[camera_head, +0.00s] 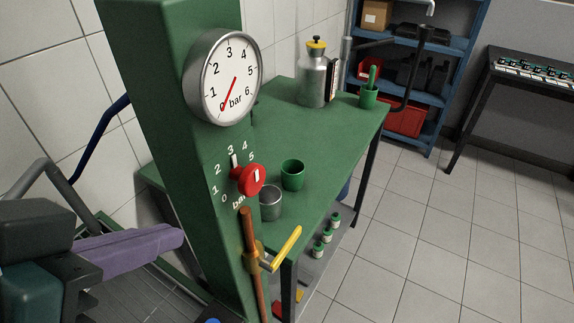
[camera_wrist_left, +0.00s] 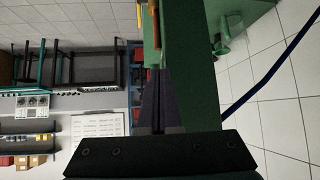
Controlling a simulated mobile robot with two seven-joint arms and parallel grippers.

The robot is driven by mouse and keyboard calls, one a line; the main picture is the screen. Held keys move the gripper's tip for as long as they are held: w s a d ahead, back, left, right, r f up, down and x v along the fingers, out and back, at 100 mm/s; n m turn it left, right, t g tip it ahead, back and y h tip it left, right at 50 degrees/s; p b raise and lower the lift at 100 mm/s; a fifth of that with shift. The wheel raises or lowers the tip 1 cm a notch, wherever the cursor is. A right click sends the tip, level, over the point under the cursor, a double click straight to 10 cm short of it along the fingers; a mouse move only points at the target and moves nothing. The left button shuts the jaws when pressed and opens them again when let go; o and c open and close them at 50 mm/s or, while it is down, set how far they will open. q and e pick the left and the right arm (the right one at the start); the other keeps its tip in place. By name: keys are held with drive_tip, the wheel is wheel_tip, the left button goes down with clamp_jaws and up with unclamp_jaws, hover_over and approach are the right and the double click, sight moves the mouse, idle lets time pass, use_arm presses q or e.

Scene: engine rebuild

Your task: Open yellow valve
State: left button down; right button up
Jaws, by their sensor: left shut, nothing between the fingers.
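The yellow valve (camera_head: 287,248) is on a vertical copper pipe (camera_head: 247,226) at the front edge of the green column. Its yellow lever points out to the right and slants upward, across the pipe. My left gripper (camera_head: 180,238), with purple fingers, is shut and empty to the left of the column, apart from the valve. The closed fingers also show in the left wrist view (camera_wrist_left: 156,75), beside a green surface. My right gripper is not in view.
The green column carries a round pressure gauge (camera_head: 225,77), its red needle near 0, and a red knob (camera_head: 247,179). The green bench (camera_head: 320,130) holds a metal cup (camera_head: 271,203), a green cup (camera_head: 292,175) and a metal canister (camera_head: 313,78). Tiled floor lies clear at right.

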use_arm(q)
drive_tip(key=w+d+f+m+t+h+b, duration=0.1)
drive_tip(key=w+d+f+t+h+b, duration=0.1)
drive_tip(key=f+b, duration=0.5)
drive_tip(key=w+d+f+m+t+h+b, duration=0.1)
drive_tip(key=w+d+f+h+b, duration=0.1)
drive_tip(key=f+b, duration=0.5)
drive_tip(key=w+d+b, duration=0.1)
drive_tip(key=d+b, duration=0.1)
drive_tip(key=b, duration=0.3)
drive_tip(key=shift+w+f+t, duration=0.25)
drive_tip(key=shift+t, duration=0.15)
drive_tip(key=shift+r, duration=0.1)
drive_tip(key=b, duration=0.1)
hover_over(286, 246)
wheel_tip(286, 246, down, 2)
drive_tip(key=shift+f, duration=0.25)
wheel_tip(286, 246, down, 3)
drive_tip(key=shift+r+b, duration=0.1)
drive_tip(key=shift+b, duration=0.4)
drive_tip(key=shift+f, duration=0.6)
